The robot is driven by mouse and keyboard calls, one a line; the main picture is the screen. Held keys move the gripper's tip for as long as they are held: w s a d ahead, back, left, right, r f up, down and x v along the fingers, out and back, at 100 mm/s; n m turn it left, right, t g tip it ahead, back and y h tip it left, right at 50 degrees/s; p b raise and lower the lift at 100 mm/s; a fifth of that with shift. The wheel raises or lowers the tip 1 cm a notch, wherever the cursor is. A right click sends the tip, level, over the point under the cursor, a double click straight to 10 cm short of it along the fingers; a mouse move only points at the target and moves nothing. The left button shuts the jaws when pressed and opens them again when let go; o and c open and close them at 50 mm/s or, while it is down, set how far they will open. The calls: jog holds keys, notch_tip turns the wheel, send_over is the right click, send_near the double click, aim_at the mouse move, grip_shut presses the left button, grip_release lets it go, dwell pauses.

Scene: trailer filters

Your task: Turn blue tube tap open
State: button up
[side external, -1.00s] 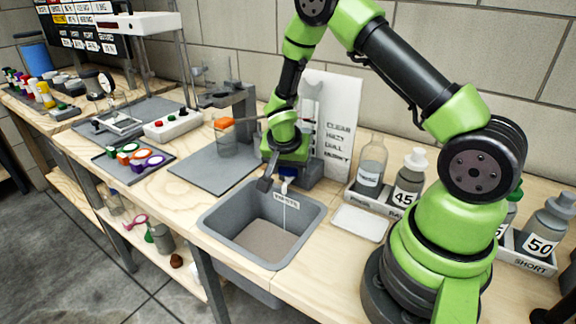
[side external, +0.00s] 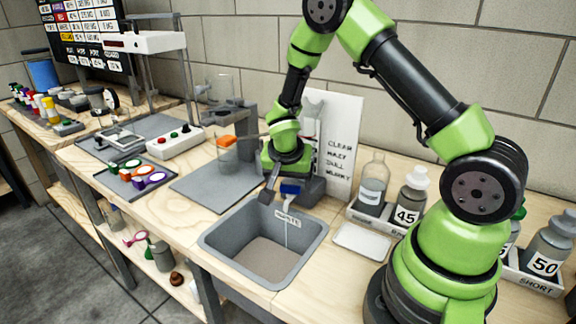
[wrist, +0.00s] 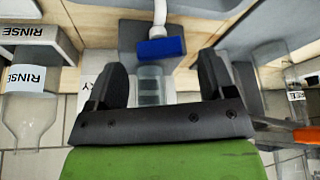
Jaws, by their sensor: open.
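The blue tube tap (side external: 291,188) shows beside my gripper, above the back rim of the sink, on a grey block. In the wrist view the blue tap (wrist: 161,48) is a blue bar at the end of a clear cylinder, with a white tube (wrist: 159,14) beyond it. My gripper (wrist: 160,68) is open, its two dark fingers to either side of the cylinder and tap with gaps on both sides. It also shows low in the side view (side external: 277,190). The fingers do not touch the tap in the wrist view. The far finger is partly hidden in the side view.
The grey sink (side external: 318,232) lies in front, with a small label at its back rim. A white sign panel (side external: 340,145) stands behind. Bottles (side external: 372,185) in a rack stand right, above a white tray (side external: 362,240). A beaker stand (side external: 247,125) is left.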

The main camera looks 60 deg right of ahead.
jog(key=v, duration=0.7)
jog(key=shift+r, duration=0.25)
jog(key=shift+a, duration=0.1)
